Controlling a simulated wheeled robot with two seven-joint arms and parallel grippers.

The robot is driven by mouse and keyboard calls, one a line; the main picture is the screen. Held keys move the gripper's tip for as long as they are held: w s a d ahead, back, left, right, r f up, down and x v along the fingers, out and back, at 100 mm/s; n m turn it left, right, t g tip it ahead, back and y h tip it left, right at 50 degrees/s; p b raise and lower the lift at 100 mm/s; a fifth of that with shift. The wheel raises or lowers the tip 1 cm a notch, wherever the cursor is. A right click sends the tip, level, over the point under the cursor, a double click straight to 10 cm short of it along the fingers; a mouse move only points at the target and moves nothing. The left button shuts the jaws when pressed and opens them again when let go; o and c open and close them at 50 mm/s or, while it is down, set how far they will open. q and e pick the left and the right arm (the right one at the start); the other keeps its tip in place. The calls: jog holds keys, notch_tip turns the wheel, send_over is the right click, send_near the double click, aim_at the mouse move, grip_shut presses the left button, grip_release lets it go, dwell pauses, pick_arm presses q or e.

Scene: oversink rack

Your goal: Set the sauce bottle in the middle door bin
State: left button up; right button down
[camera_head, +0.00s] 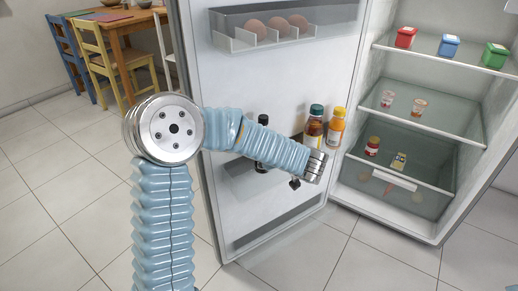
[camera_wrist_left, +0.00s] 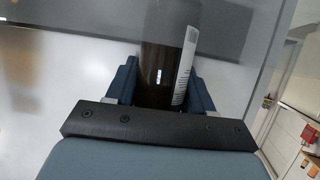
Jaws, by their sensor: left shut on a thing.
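The sauce bottle (camera_wrist_left: 165,45) is dark, with a pale label on one side. In the left wrist view it is between the two blue fingers of my left gripper (camera_wrist_left: 160,82), which is shut on it. In the head view a dark bottle (camera_head: 263,120) shows above and below my left arm, in front of the open fridge door; the arm hides its middle and most of the gripper. The middle door bin (camera_head: 238,166) is partly behind the arm. I cannot tell whether the bottle touches the bin floor. My right gripper is in neither view.
A green-capped bottle (camera_head: 315,126) and an orange bottle (camera_head: 336,127) stand at the right of the middle bin. An upper bin (camera_head: 240,42) holds eggs. The fridge shelves (camera_head: 440,118) hold small jars and boxes. A table (camera_head: 118,22) and chairs stand back left.

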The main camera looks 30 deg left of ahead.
pick_arm(q)
notch_tip(320, 180, down, 3)
jog(key=shift+r, duration=0.1)
jog(key=shift+b, duration=0.55)
jog(key=o, duration=1.2)
jog(key=shift+o, duration=0.2)
